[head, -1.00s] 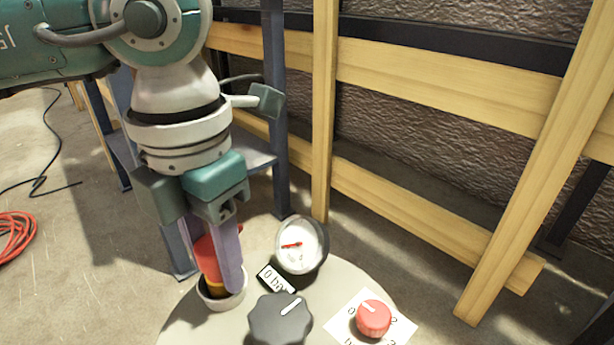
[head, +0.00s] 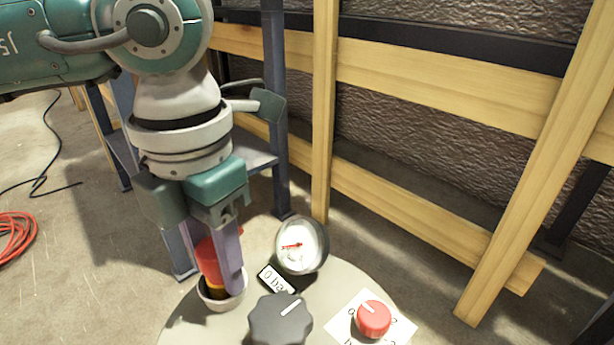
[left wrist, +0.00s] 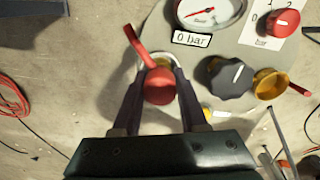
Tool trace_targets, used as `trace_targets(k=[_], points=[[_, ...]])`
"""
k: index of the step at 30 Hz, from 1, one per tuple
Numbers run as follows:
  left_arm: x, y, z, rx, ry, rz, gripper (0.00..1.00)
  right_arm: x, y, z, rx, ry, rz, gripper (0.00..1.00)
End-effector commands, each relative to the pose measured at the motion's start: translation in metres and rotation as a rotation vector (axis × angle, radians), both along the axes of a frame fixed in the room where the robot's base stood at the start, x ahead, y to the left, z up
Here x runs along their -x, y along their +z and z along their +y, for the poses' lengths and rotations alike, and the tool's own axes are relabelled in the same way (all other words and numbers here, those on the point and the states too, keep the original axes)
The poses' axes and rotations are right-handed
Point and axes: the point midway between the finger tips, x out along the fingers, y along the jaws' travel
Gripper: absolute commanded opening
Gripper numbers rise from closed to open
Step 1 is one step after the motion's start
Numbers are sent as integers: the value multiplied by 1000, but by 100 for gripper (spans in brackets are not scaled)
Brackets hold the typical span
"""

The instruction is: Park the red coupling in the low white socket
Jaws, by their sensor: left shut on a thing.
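The red coupling (head: 208,262) stands with its lower brass end inside the low white socket (head: 214,304) at the left edge of the round grey top. How deep it sits is hidden by the rim and finger. My left gripper (head: 216,278) points down and is shut on the coupling, its fingertips close to the socket's rim. In the left wrist view the coupling (left wrist: 160,86) lies between both fingers, its red lever pointing up and left. The socket's pale rim (left wrist: 147,66) shows behind it. My right gripper is in neither view.
On the round top (head: 345,282) stand a gauge (head: 302,246), a "0 bar" label (head: 277,280), a black knob (head: 280,320) and a red knob (head: 373,319). A brass fitting (left wrist: 269,83) is beside the black knob. Wooden rails (head: 430,82) stand behind.

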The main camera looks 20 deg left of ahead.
Motion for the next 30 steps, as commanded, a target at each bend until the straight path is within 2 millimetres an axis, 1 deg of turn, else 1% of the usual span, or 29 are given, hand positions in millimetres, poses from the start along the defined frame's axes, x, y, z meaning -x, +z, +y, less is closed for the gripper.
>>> trace_targets(k=[4, 5, 13, 14, 20, 23, 26, 30], points=[[0, 0, 0, 0, 0, 0, 0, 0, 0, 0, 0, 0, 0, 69], [0, 0, 0, 0, 0, 0, 45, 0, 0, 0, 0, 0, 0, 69], [0, 0, 0, 0, 0, 0, 75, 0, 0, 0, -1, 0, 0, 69], [0, 0, 0, 0, 0, 0, 77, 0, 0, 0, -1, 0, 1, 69], [0, 0, 0, 0, 0, 1, 77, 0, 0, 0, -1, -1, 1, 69], [0, 5, 0, 0, 0, 0, 77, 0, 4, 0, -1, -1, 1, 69], [0, 21, 0, 0, 1, 0, 77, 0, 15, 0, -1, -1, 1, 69], [0, 52, -1, 0, 0, -3, 77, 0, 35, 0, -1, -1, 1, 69]])
